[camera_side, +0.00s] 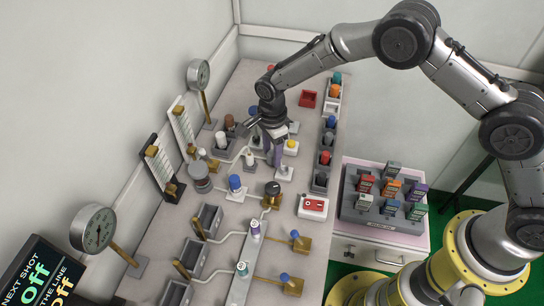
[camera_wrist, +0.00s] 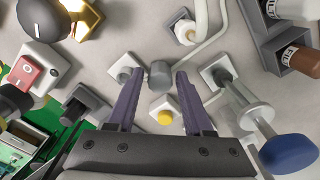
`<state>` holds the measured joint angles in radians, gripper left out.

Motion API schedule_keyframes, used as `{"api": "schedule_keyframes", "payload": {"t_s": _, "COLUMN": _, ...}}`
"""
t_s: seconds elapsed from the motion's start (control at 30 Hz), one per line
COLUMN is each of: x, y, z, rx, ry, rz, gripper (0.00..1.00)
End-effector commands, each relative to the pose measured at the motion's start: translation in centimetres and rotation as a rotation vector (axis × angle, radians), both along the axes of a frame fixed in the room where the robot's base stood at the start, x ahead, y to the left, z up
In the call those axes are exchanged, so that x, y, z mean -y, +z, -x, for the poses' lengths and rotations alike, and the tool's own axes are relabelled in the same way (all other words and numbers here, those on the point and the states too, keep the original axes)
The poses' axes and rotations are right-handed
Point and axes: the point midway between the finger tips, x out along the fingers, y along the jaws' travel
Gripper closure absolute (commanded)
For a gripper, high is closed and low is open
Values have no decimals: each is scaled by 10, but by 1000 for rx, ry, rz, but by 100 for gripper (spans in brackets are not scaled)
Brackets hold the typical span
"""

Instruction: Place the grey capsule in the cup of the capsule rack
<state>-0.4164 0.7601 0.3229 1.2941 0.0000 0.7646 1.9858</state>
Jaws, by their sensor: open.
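A small grey cylinder, which looks like the grey capsule (camera_wrist: 159,74), stands between my fingertips in the wrist view. My gripper (camera_wrist: 153,76) is open, with its two purple fingers on either side of it and gaps visible on both sides. In the side view my gripper (camera_side: 274,158) points down at the bench and hides the capsule. A row of dark grey cups (camera_side: 320,182) stands along the bench's right side and may be the capsule rack. It carries blue, grey and red pieces. I cannot tell which cup the task means.
A yellow button (camera_wrist: 165,117) lies between my fingers, nearer my palm. Small square plates with pegs (camera_wrist: 124,73) flank the fingers. A blue-ended lever (camera_wrist: 288,155) is at the right. A red switch box (camera_side: 313,206) and a black-knobbed valve (camera_side: 272,189) stand close by.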

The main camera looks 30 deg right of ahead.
Motion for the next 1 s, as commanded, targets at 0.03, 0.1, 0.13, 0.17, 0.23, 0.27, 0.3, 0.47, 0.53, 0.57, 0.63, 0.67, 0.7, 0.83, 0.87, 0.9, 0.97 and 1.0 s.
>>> {"api": "schedule_keyframes", "payload": {"t_s": 0.03, "x": 0, "y": 0, "z": 0, "rx": 0, "ry": 0, "rz": 0, "gripper": 49}}
{"api": "schedule_keyframes", "payload": {"t_s": 0.1, "x": 0, "y": 0, "z": 0, "rx": 0, "ry": 0, "rz": 0, "gripper": 49}}
{"api": "schedule_keyframes", "payload": {"t_s": 0.13, "x": 0, "y": 0, "z": 0, "rx": 0, "ry": 0, "rz": 0, "gripper": 54}}
{"api": "schedule_keyframes", "payload": {"t_s": 0.17, "x": 0, "y": 0, "z": 0, "rx": 0, "ry": 0, "rz": 0, "gripper": 60}}
{"api": "schedule_keyframes", "payload": {"t_s": 0.23, "x": 0, "y": 0, "z": 0, "rx": 0, "ry": 0, "rz": 0, "gripper": 72}}
{"api": "schedule_keyframes", "payload": {"t_s": 0.27, "x": 0, "y": 0, "z": 0, "rx": 0, "ry": 0, "rz": 0, "gripper": 78}}
{"api": "schedule_keyframes", "payload": {"t_s": 0.3, "x": 0, "y": 0, "z": 0, "rx": 0, "ry": 0, "rz": 0, "gripper": 85}}
{"api": "schedule_keyframes", "payload": {"t_s": 0.47, "x": 0, "y": 0, "z": 0, "rx": 0, "ry": 0, "rz": 0, "gripper": 100}}
{"api": "schedule_keyframes", "payload": {"t_s": 0.53, "x": 0, "y": 1, "z": 0, "rx": 0, "ry": 0, "rz": 0, "gripper": 100}}
{"api": "schedule_keyframes", "payload": {"t_s": 0.57, "x": 0, "y": 1, "z": 0, "rx": 0, "ry": 0, "rz": 0, "gripper": 100}}
{"api": "schedule_keyframes", "payload": {"t_s": 0.63, "x": 0, "y": 1, "z": 0, "rx": 0, "ry": 0, "rz": 0, "gripper": 100}}
{"api": "schedule_keyframes", "payload": {"t_s": 0.67, "x": 0, "y": 1, "z": 0, "rx": 0, "ry": 0, "rz": 0, "gripper": 100}}
{"api": "schedule_keyframes", "payload": {"t_s": 0.7, "x": 0, "y": 1, "z": 0, "rx": 1, "ry": 0, "rz": 0, "gripper": 100}}
{"api": "schedule_keyframes", "payload": {"t_s": 0.83, "x": 0, "y": 4, "z": 0, "rx": 1, "ry": 0, "rz": -1, "gripper": 100}}
{"api": "schedule_keyframes", "payload": {"t_s": 0.87, "x": 0, "y": 6, "z": -1, "rx": 2, "ry": 0, "rz": -1, "gripper": 100}}
{"api": "schedule_keyframes", "payload": {"t_s": 0.9, "x": 0, "y": 9, "z": -1, "rx": 3, "ry": 0, "rz": -1, "gripper": 100}}
{"api": "schedule_keyframes", "payload": {"t_s": 0.97, "x": 0, "y": 15, "z": -1, "rx": 3, "ry": 0, "rz": -2, "gripper": 100}}
{"api": "schedule_keyframes", "payload": {"t_s": 1.0, "x": 0, "y": 20, "z": -1, "rx": 3, "ry": 0, "rz": -1, "gripper": 100}}
